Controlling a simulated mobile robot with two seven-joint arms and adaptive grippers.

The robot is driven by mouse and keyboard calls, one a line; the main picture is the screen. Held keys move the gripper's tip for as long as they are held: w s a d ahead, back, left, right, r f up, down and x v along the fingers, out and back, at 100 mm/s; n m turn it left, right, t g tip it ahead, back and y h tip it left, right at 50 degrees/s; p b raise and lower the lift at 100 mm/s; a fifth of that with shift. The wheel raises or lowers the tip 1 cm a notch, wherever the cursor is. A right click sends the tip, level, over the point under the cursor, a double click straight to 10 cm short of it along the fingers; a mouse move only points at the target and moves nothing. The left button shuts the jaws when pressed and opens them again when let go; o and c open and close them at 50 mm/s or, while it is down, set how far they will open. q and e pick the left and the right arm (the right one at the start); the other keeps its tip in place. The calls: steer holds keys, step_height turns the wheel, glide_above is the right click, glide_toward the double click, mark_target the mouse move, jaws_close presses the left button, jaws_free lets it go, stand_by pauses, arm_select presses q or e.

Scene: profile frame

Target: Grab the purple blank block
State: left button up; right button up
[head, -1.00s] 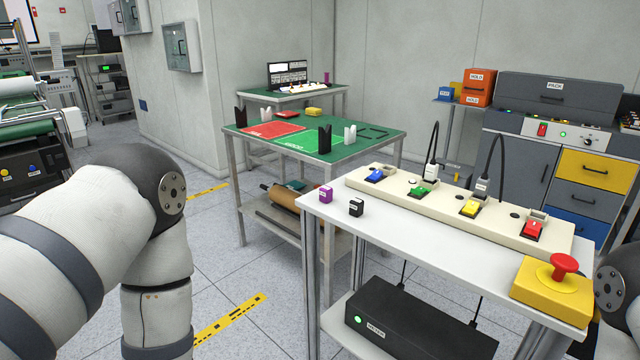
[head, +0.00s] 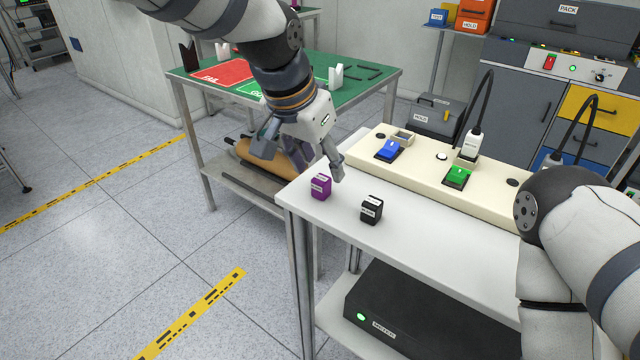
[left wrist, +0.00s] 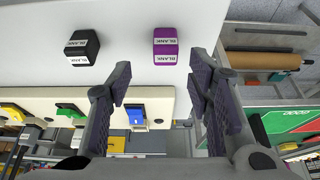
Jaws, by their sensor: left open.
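The purple blank block (head: 321,187) stands upright on the left end of the white table (head: 424,232). It also shows in the left wrist view (left wrist: 165,46), beyond the fingertips and between their lines, with a white label. My left gripper (head: 302,160) is open and empty, above and just behind the purple block, apart from it. Its two fingers show spread in the left wrist view (left wrist: 160,82). A black blank block (head: 372,209) stands to the right of the purple one; it shows in the left wrist view too (left wrist: 82,47). My right gripper is out of view.
A cream panel (head: 420,166) with blue (head: 390,149) and green (head: 457,176) switches runs along the table's back. A green-topped table (head: 345,88) stands behind. A black box (head: 420,320) lies on the lower shelf.

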mark_target(321, 178)
arm_select(q)
steer(key=x, duration=0.5)
steer(key=shift+a+f, duration=0.15)
steer(key=shift+a, duration=0.15)
steer(key=shift+w, duration=0.15)
steer(key=c, duration=1)
